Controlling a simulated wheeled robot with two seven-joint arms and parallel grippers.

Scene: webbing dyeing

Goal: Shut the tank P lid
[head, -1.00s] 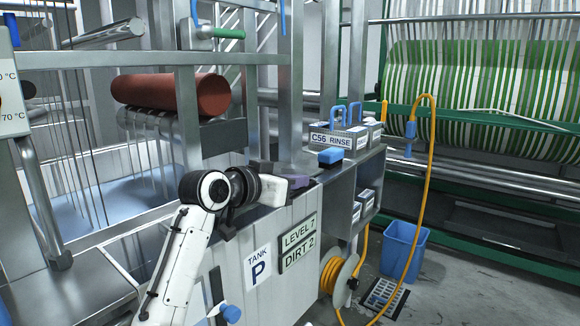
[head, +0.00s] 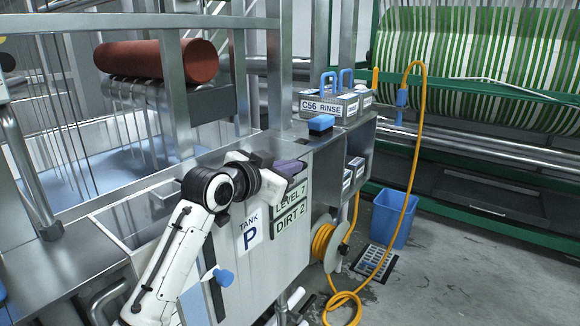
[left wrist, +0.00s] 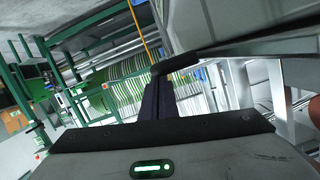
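Tank P is the steel tank at lower centre, marked by its label (head: 250,235) on the front wall. Part of its top stands open left of my arm, where the inside (head: 145,218) shows. I cannot clearly make out the lid; my arm covers part of the top. My left gripper (head: 291,167) has purple fingers and is over the front right edge of the tank, by the level sign. In the left wrist view the purple fingers (left wrist: 155,101) are together, close to a dark bar (left wrist: 176,64); contact is unclear. My right gripper is out of view.
A blue block (head: 321,123) and a C56 rinse box (head: 329,107) sit on the steel top at right. A hose reel (head: 325,243) with an orange hose is beside the tank. A blue bin (head: 394,219) stands on the floor. A red roller (head: 157,60) is behind.

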